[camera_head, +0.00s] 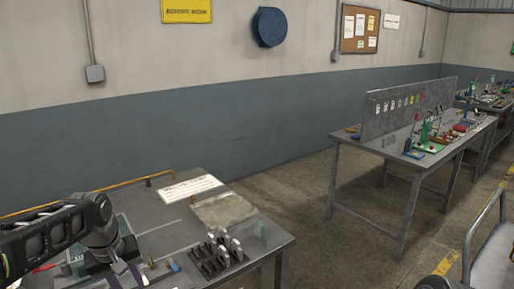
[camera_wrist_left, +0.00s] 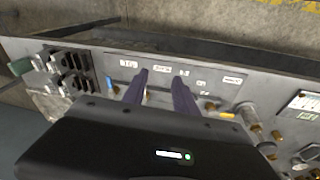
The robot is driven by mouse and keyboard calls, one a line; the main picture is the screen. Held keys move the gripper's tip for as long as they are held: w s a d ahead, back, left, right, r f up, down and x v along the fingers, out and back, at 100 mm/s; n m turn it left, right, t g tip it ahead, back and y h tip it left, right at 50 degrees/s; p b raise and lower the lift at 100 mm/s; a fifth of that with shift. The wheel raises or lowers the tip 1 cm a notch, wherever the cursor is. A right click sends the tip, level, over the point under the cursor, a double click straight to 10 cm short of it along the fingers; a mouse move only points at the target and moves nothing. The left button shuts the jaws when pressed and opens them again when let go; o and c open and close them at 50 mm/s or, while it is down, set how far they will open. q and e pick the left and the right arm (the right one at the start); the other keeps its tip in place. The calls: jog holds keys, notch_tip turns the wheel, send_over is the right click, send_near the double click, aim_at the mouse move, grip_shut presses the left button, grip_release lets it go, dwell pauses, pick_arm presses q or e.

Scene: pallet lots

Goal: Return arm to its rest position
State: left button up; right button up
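My left arm (camera_head: 50,238) comes in from the left over the near workbench and bends down at the wrist. My left gripper (camera_wrist_left: 158,90) shows in the left wrist view with its two dark purple fingers apart and nothing between them. It is above the bench top, near a strip of small white labels (camera_wrist_left: 185,71). How high the fingertips are above the surface is hard to tell. My right gripper is not in view.
The near workbench (camera_head: 265,243) holds a black slotted rack (camera_head: 215,256), a flat grey plate (camera_head: 224,210) and a white sheet (camera_head: 190,188). Brass-coloured fittings (camera_wrist_left: 247,115) lie right of the fingers. A second table (camera_head: 400,150) stands farther right, with open floor (camera_head: 315,200) between.

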pick_arm(q)
jog(key=d+f+m+t+h, duration=0.1)
jog(key=d+f+m, duration=0.1)
jog(key=d+f, duration=0.65)
jog(key=d+f+m+t+h, duration=0.15)
jog(key=d+f, duration=0.35)
jog(key=f, duration=0.6)
jog(key=s+d+f+g, duration=0.1)
jog(key=s+d+f, duration=0.2)
jog(key=s+f, duration=0.3)
jog(key=s+d+f+g+h, duration=0.1)
jog(key=s+d+f+g, duration=0.1)
jog(key=s+f, duration=0.4)
jog(key=s+d+f+g, duration=0.1)
jog(key=s+d+f, duration=0.3)
jog(key=s, duration=0.9)
jog(key=shift+s+d+f+m, duration=0.25)
jog(key=shift+d+f+m, duration=0.1)
jog(key=shift+f, duration=0.6)
